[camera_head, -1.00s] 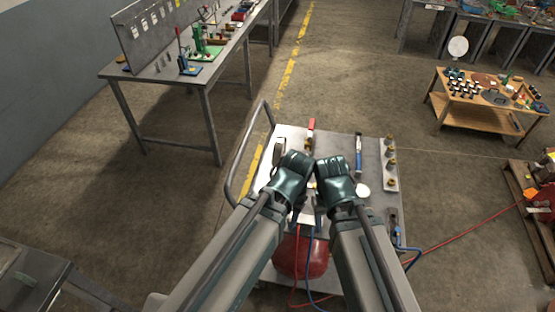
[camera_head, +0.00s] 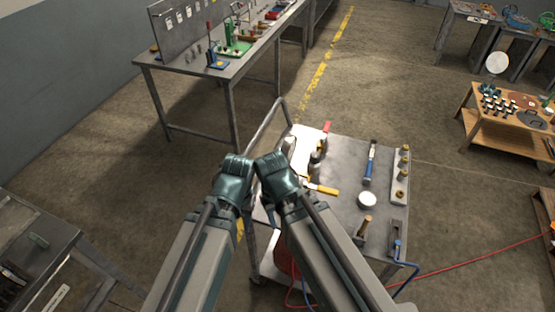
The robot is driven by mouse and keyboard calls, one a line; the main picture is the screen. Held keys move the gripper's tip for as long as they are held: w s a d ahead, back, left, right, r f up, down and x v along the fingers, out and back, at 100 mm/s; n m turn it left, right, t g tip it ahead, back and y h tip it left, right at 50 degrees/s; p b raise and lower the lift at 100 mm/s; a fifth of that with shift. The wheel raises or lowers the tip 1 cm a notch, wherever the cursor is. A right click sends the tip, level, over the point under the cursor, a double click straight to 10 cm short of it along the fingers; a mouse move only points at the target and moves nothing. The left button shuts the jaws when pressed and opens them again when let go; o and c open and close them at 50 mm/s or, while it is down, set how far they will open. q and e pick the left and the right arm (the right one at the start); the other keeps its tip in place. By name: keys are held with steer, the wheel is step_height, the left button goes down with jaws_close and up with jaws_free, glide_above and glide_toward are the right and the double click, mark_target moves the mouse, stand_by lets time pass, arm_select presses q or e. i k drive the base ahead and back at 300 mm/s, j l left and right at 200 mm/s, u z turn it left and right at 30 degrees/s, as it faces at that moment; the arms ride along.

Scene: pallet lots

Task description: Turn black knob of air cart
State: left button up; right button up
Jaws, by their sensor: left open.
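The air cart (camera_head: 340,200) stands in front of me, with a grey top, a bent tube handle on its left and a red tank (camera_head: 285,262) underneath, partly hidden by my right arm. A small dark knob-like part (camera_head: 315,158) stands upright on the cart top, just right of my grippers; I cannot tell for sure that it is the black knob. My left gripper (camera_head: 238,163) is beside the cart's left edge, open, with no object seen in it. My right gripper (camera_head: 270,163) is close beside it, over the cart's left edge. Its fingertips are hidden from me.
The cart top also holds a blue-handled tool (camera_head: 370,163), a yellow-handled tool (camera_head: 321,188), a white round piece (camera_head: 367,200) and brass fittings on a plate (camera_head: 400,175). A workbench (camera_head: 190,75) stands at the back left. A red hose (camera_head: 480,259) crosses the floor at right.

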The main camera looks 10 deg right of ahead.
mark_target(314, 157)
steer(key=k+l+u, duration=0.2)
steer(key=l, duration=0.25)
steer(key=k+l+u, duration=0.2)
steer(key=l, duration=0.25)
steer(key=k+l+u, duration=0.2)
steer(key=l, duration=0.2)
steer(key=k+l, duration=0.2)
steer(key=l, duration=0.15)
steer(key=k+l, duration=0.2)
steer(key=l, duration=0.15)
